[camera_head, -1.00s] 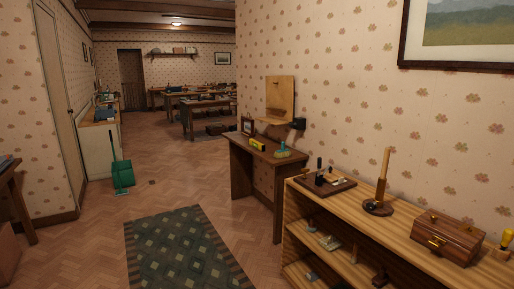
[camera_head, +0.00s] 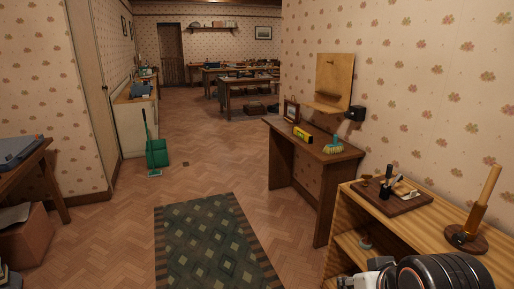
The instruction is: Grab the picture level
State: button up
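A small yellow bar (camera_head: 302,134), which looks like the picture level, lies on the dark wooden desk (camera_head: 330,160) against the right wall. It lies between a small standing picture frame (camera_head: 291,111) and a green-and-yellow brush (camera_head: 333,147). Part of my arm, black and ribbed with pale parts, shows at the bottom right edge. No gripper fingers can be made out, and my arm is well apart from the yellow bar.
A light wooden shelf unit (camera_head: 414,222) stands at the right, bearing a dark tray (camera_head: 392,199) and an upright wooden stick on a round base (camera_head: 476,215). A green patterned rug (camera_head: 215,245) lies ahead. A green dustpan (camera_head: 157,154) stands further left. The floor between is clear.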

aim_at(305, 137)
jog(key=i+j, duration=0.15)
jog(key=i, duration=2.1)
jog(key=i+z, duration=0.25)
jog(key=i, duration=0.25)
jog(key=i+j+z, duration=0.2)
jog(key=i, duration=0.25)
